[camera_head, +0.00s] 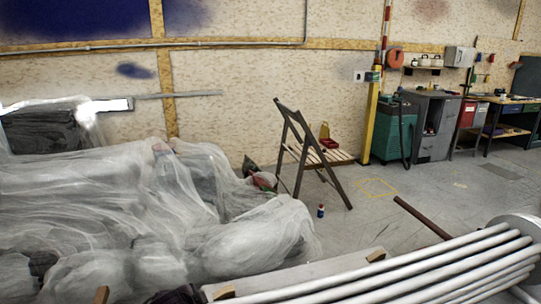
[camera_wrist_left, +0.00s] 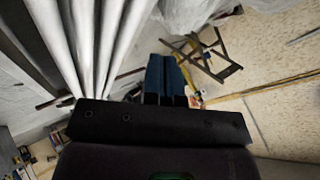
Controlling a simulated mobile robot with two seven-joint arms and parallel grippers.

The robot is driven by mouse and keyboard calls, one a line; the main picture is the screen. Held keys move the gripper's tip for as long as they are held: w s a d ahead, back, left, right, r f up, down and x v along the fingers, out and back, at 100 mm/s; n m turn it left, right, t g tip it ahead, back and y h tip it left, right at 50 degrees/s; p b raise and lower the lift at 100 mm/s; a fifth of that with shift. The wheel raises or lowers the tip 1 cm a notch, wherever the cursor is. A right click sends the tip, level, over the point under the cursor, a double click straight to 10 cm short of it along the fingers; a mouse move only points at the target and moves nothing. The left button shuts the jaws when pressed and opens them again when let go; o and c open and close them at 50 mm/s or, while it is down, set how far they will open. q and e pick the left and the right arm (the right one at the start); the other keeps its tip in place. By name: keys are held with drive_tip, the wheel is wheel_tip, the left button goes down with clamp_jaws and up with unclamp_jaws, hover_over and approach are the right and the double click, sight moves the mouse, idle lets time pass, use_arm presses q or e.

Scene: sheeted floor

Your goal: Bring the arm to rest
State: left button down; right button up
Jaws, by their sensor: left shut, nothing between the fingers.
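My left gripper (camera_wrist_left: 164,66) shows in the left wrist view as two blue fingers beyond a dark housing. The fingers are together, with nothing between them. They point out over the room, with the wooden trestle stand beyond them to the upper right. No object of the task's own can be made out. In the head view neither gripper shows. My right gripper is in neither view.
Plastic-sheeted bulk (camera_head: 110,210) fills the left of the head view. White pipes (camera_head: 420,270) lie at the lower right. A folding wooden stand (camera_head: 300,150), a small bottle (camera_head: 320,211) and grey cabinets (camera_head: 435,125) stand beyond. Grey floor (camera_head: 365,230) between is mostly clear.

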use_arm(q)
drive_tip(key=s+d+r+n+t+h+p, duration=0.1)
drive_tip(key=s+d+r+n+t+h, duration=0.15)
drive_tip(key=s, duration=0.35)
drive_tip(key=s+d+r+n+t+h+p, duration=0.1)
drive_tip(key=s+d+r+n+t, duration=0.1)
drive_tip(key=s+r, duration=0.35)
drive_tip(key=s+a+f+n+y+p, duration=0.1)
drive_tip(key=s+a+f+n, duration=0.1)
drive_tip(key=s, duration=0.6)
drive_tip(key=s+a+f+n+g+y+p, duration=0.1)
drive_tip(key=s+a+f+n+y, duration=0.1)
drive_tip(key=s+a, duration=0.3)
drive_tip(key=s+a+f+n+g+y+p, duration=0.1)
drive_tip(key=s+a, duration=0.3)
drive_tip(key=s, duration=0.8)
drive_tip(key=shift+s+a+f+n+y, duration=0.2)
drive_tip(key=shift+f+n+y, duration=0.25)
drive_tip(key=shift+f+n, duration=0.3)
drive_tip(key=shift+r, duration=0.1)
